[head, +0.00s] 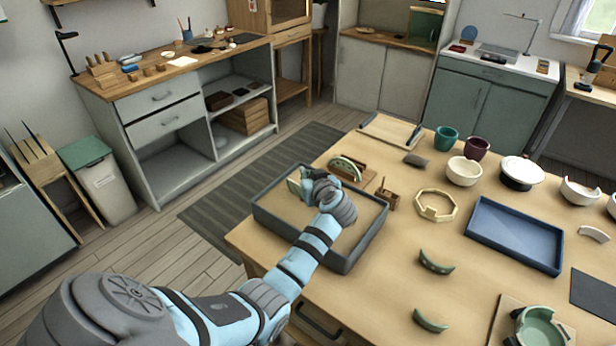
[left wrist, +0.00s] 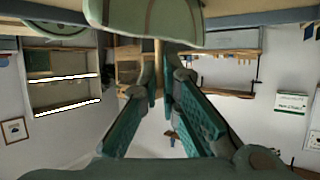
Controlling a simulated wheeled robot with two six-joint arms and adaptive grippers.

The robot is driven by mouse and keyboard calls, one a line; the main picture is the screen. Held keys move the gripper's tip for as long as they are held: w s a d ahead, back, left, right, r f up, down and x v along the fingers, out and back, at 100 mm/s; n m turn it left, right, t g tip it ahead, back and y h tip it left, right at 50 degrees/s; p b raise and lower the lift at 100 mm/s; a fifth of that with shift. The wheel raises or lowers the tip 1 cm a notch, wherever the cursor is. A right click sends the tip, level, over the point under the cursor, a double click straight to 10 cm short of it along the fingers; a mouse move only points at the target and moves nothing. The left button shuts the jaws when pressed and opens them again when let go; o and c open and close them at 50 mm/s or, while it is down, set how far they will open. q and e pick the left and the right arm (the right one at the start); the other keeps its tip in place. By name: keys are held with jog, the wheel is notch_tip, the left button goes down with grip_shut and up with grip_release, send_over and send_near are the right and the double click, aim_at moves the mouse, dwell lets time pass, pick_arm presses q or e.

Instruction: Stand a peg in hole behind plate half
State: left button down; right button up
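A pale green plate half (head: 293,184) stands in the sand tray (head: 262,207), just beyond my left gripper and partly hidden by it. In the left wrist view a pale green plate half (left wrist: 150,22) fills the top middle, close to the fingertips. My left gripper (head: 308,182) is low over the tray. In the wrist view its teal fingers (left wrist: 160,82) are closed around a thin tan peg (left wrist: 158,60), whose far end is hidden by the plate half. I cannot make out the hole. My right gripper is not in view.
A green piece (head: 346,168) sits in a wooden stand behind the tray, with a small wooden block (head: 387,199) beside it. A gold-toned ring (head: 436,206), blue tray (head: 515,234) and green shards (head: 435,263) lie to the right. Bare table lies between them.

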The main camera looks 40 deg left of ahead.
pick_arm(q)
jog(key=shift+f+b, duration=0.3)
jog(key=shift+f, duration=0.15)
jog(key=shift+r, duration=0.15)
dwell(0.3)
jog(key=shift+r+p, duration=2.25)
jog(key=shift+r, duration=0.3)
jog(key=shift+f, duration=0.1)
jog(key=shift+f+b, duration=0.6)
jog(key=shift+b, duration=0.1)
jog(key=shift+f+b, duration=0.7)
jog(key=shift+b, duration=0.1)
jog(key=shift+f+b, duration=0.3)
jog(key=shift+f, duration=0.05)
jog(key=shift+f+b, duration=0.85)
jog(key=shift+f, duration=0.05)
